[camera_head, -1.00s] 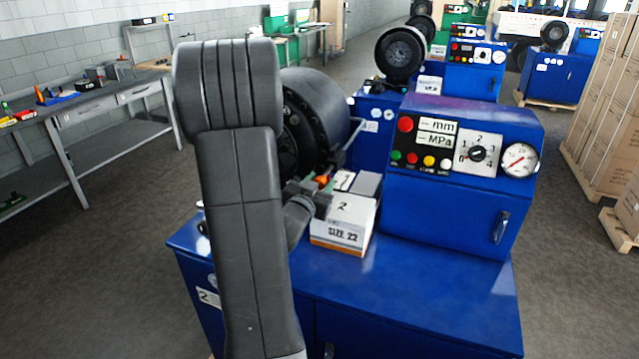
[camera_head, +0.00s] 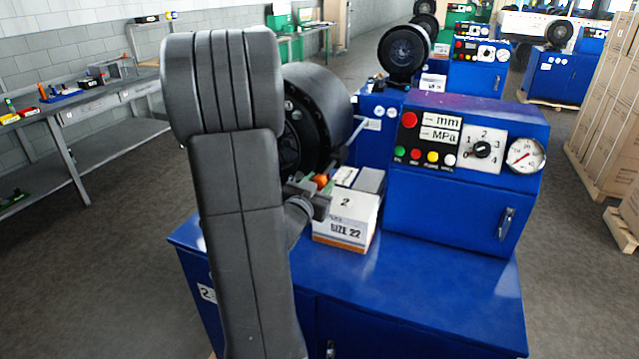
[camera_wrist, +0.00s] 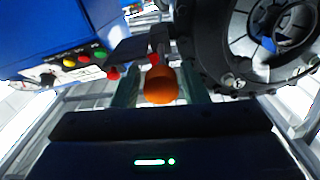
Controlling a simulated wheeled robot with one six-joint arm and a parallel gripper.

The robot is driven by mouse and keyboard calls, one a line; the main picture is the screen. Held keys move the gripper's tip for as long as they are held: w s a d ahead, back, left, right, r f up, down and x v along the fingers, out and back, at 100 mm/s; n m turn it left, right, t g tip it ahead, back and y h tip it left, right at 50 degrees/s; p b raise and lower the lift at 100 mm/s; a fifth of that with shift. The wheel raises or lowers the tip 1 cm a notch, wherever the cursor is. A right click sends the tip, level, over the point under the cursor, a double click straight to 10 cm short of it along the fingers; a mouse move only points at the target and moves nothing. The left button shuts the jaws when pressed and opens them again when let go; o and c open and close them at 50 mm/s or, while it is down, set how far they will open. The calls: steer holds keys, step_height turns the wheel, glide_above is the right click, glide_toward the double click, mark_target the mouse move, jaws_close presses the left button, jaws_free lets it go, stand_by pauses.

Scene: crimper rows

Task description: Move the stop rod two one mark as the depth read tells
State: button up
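The stop rod's orange ball knob (camera_wrist: 161,85) shows in the middle of the wrist view, between the two fingers of my gripper (camera_wrist: 161,92). The fingers stand on either side of it, with what looks like a narrow gap. A small red part (camera_wrist: 154,59) shows just beyond the knob. In the head view the orange knob (camera_head: 320,179) shows beside the black round crimper head (camera_head: 318,115), with my gripper (camera_head: 313,195) at it. The rod's marks cannot be made out. My arm hides part of the crimper head.
The blue crimper's panel (camera_head: 452,140) carries coloured buttons, a dial numbered 1 to 4 and a gauge (camera_head: 525,155). A white box marked 2, SIZE 22 (camera_head: 346,222), stands close to my gripper. The blue top in front (camera_head: 430,285) is clear. A bench (camera_head: 75,105) stands at left.

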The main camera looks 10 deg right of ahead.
steer(key=b+v, duration=0.2)
steer(key=v, duration=1.2)
steer(key=p+x, duration=0.2)
steer(key=x, duration=1.2)
steer(key=shift+w+d+r, duration=0.1)
steer(key=shift+w+d, duration=0.05)
steer(key=shift+w, duration=0.15)
steer(key=shift+s, duration=0.1)
